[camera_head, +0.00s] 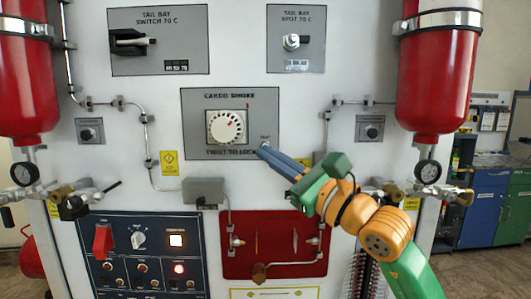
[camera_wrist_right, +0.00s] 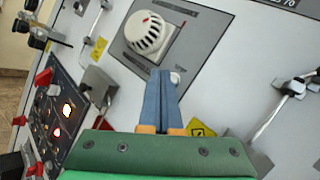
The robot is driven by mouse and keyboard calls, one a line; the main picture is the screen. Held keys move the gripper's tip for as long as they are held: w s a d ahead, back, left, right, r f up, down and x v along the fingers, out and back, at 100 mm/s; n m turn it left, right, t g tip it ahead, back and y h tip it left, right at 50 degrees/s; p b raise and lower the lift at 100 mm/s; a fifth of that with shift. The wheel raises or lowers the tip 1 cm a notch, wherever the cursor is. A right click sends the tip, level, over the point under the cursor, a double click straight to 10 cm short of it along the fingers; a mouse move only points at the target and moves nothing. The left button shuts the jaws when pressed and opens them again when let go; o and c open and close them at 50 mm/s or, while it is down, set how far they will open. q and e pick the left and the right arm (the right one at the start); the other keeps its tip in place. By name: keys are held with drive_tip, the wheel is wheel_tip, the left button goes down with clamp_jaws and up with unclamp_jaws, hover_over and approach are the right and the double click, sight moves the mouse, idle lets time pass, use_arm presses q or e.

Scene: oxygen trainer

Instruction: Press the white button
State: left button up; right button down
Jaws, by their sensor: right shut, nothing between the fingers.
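The white button (camera_wrist_right: 176,77) is a small round knob on the lower right of the grey cargo smoke panel (camera_head: 200,148). In the head view it is largely hidden at the fingertips, under a small label. My right gripper (camera_head: 262,150) comes in from the lower right, shut and empty, its blue fingers pointing at the panel. In the right wrist view the fingertips (camera_wrist_right: 160,74) are just beside the button, overlapping its left edge. I cannot tell whether they touch it. My left gripper is not in view.
A white round detector dial (camera_head: 227,127) sits on the same panel, left of the fingertips. Red cylinders with gauges (camera_head: 437,70) hang on both sides. Thin pipes, a grey box (camera_head: 203,191), a red plate (camera_head: 273,268) and a dark switch panel (camera_head: 140,270) lie below.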

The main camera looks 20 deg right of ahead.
drive_tip(key=shift+s, duration=0.15)
drive_tip(key=s+b, duration=0.1)
drive_tip(key=s, duration=0.1)
drive_tip(key=s+a+b, duration=0.1)
drive_tip(key=s, duration=0.1)
drive_tip(key=shift+s+a, duration=0.2)
drive_tip(key=shift+s, duration=0.2)
drive_tip(key=shift+a, duration=0.1)
idle(0.5)
